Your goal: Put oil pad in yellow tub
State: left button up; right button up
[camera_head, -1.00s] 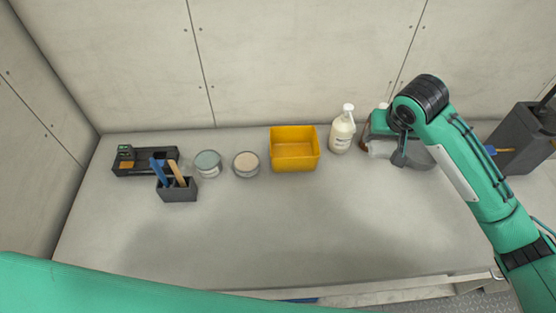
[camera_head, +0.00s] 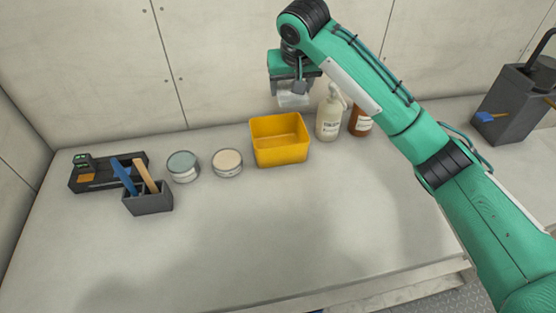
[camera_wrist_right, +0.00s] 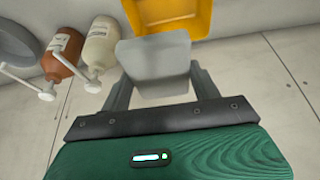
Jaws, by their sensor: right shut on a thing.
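The yellow tub (camera_head: 281,154) stands on the bench against the back wall and looks empty in the head view. My right gripper (camera_head: 293,98) is shut on the white oil pad (camera_head: 293,101), held in the air above the tub's back right part. In the right wrist view the pale grey-white pad (camera_wrist_right: 153,66) sits between the fingers of the right gripper (camera_wrist_right: 158,88), and the yellow tub (camera_wrist_right: 203,18) shows beyond it, partly hidden by the pad. My left gripper is not in view.
A cream pump bottle (camera_head: 328,118) and a brown bottle (camera_head: 360,121) stand right of the tub. Two round tins (camera_head: 227,163) (camera_head: 183,168), a grey holder with brushes (camera_head: 148,202) and a black tray (camera_head: 90,184) are to the left. The front of the bench is clear.

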jog(key=a, duration=0.1)
jog(key=a+b, duration=0.1)
jog(key=shift+w+a, duration=0.3)
jog(key=shift+a, duration=0.05)
jog(key=shift+f, duration=0.2)
notch_tip(320, 180, down, 19)
jog(key=shift+p, duration=0.45)
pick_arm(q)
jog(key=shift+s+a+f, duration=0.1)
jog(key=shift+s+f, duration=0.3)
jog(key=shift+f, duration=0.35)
pick_arm(e)
jog(key=shift+f, duration=0.1)
jog(key=o, duration=0.9)
jog(key=shift+f, duration=0.1)
